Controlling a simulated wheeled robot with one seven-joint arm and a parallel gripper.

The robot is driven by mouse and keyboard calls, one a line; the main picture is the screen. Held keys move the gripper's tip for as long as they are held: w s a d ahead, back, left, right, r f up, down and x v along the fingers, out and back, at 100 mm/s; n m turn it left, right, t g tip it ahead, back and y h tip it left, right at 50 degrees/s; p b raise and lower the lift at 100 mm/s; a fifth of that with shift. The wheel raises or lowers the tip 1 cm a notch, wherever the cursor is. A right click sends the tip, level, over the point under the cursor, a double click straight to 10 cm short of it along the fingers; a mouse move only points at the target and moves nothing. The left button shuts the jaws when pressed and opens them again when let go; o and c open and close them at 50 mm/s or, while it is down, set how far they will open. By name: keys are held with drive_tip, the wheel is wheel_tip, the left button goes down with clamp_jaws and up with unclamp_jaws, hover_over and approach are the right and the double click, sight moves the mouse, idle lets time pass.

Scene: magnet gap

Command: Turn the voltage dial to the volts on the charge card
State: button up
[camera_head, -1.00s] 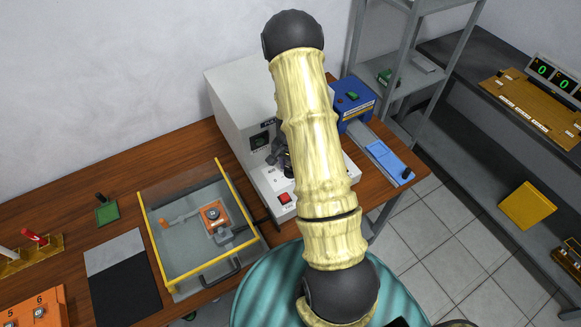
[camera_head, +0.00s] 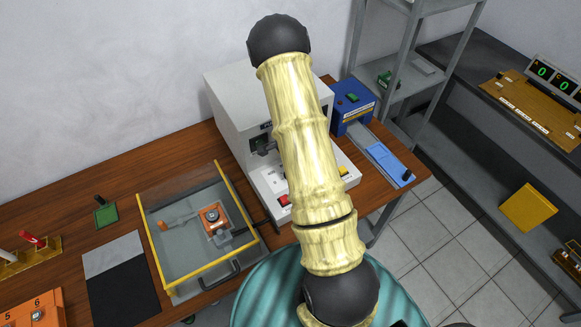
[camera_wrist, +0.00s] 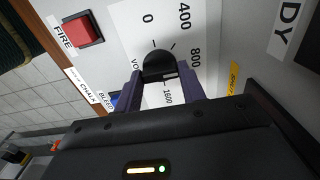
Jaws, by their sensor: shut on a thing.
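The voltage dial (camera_wrist: 159,64) is a black knob on a white scale plate (camera_wrist: 128,18) in the wrist view. The scale reads 0, 400, 800 and 1600. My gripper (camera_wrist: 160,74) is shut on the dial, with one dark finger on each side of it. Which mark the dial points to I cannot tell for sure. In the head view my arm hides the dial and most of the gripper. I cannot make out the charge card in either view.
The grey machine (camera_head: 232,95) stands on the wooden bench. A red FIRE button (camera_wrist: 84,29) and a blue button (camera_wrist: 114,98) are near the dial. A clear yellow-edged box (camera_head: 165,250) stands to the left, and a blue device (camera_head: 352,100) to the right.

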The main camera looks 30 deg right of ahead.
drive_tip(key=o, duration=1)
drive_tip(key=shift+r, duration=0.1)
wheel_tip(320, 180, up, 17)
drive_tip(key=shift+r+b, duration=0.15)
drive_tip(key=shift+b, duration=0.6)
drive_tip(key=shift+a, duration=0.1)
drive_tip(key=s+a+r+n+t, duration=0.1)
drive_tip(key=s+a+n, duration=0.3)
drive_tip(key=n, duration=0.2)
drive_tip(key=s+a+r+n, duration=0.1)
drive_tip(key=s+a+n, duration=0.3)
drive_tip(key=a+n, duration=0.1)
drive_tip(key=s+a+r+n+t, duration=0.1)
drive_tip(key=s+a+r+n, duration=0.1)
drive_tip(key=s+a+n, duration=0.2)
drive_tip(key=shift+s+a+n+t, duration=0.15)
drive_tip(key=shift+s+n+t, duration=0.3)
drive_tip(key=shift+n, duration=0.85)
